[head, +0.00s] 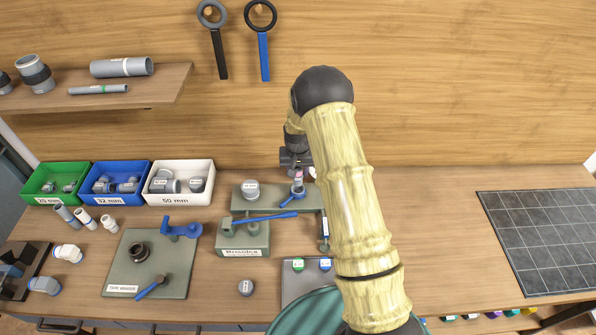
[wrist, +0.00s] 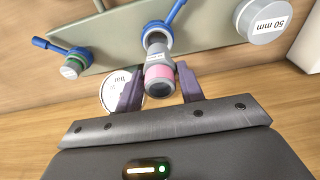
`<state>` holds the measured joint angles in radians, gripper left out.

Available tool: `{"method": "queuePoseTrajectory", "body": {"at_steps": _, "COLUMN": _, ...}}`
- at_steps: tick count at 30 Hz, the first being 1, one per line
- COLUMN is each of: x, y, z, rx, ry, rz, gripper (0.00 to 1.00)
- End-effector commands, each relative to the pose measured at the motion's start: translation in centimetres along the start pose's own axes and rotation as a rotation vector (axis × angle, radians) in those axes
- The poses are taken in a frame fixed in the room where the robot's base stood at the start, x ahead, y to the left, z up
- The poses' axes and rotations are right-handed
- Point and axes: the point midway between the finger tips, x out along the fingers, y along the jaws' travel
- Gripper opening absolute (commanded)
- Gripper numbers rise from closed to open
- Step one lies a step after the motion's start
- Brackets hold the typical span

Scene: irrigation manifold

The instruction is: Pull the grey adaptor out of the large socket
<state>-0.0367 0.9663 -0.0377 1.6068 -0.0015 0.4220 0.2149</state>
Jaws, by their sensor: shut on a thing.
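The grey adaptor (wrist: 157,58), with a white label and a pink band, stands between my gripper's fingers in the wrist view. Its far end meets the blue-and-white ring of the large socket (wrist: 152,28); I cannot tell how deep it sits. My gripper (wrist: 159,88) is shut on the adaptor, with one dark finger on each side. In the head view my gripper (head: 297,163) is above the adaptor (head: 298,187) at the back of the green-grey manifold board (head: 310,215). My arm hides part of the board's right side.
A capped 50 mm fitting (wrist: 266,20) stands beside the socket. A blue-handled valve (wrist: 75,62) and a round gauge (wrist: 113,92) are on the other side. The bins, including the white 50 mm bin (head: 180,196), stand left. A dark grid mat (head: 545,240) lies right, with bare table before it.

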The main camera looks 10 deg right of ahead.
Motion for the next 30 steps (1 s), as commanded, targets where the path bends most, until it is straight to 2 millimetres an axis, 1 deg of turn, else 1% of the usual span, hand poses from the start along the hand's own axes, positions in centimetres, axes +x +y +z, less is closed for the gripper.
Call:
{"method": "queuePoseTrajectory", "body": {"at_steps": 11, "x": -0.2, "y": 0.0, "z": -0.1, "rx": 0.000, "ry": 0.001, "rz": 0.000, "gripper": 0.11}}
{"method": "queuePoseTrajectory", "body": {"at_steps": 30, "x": -4.0, "y": 0.0, "z": -0.6, "rx": 0.000, "ry": 0.000, "rz": 0.000, "gripper": 0.11}}
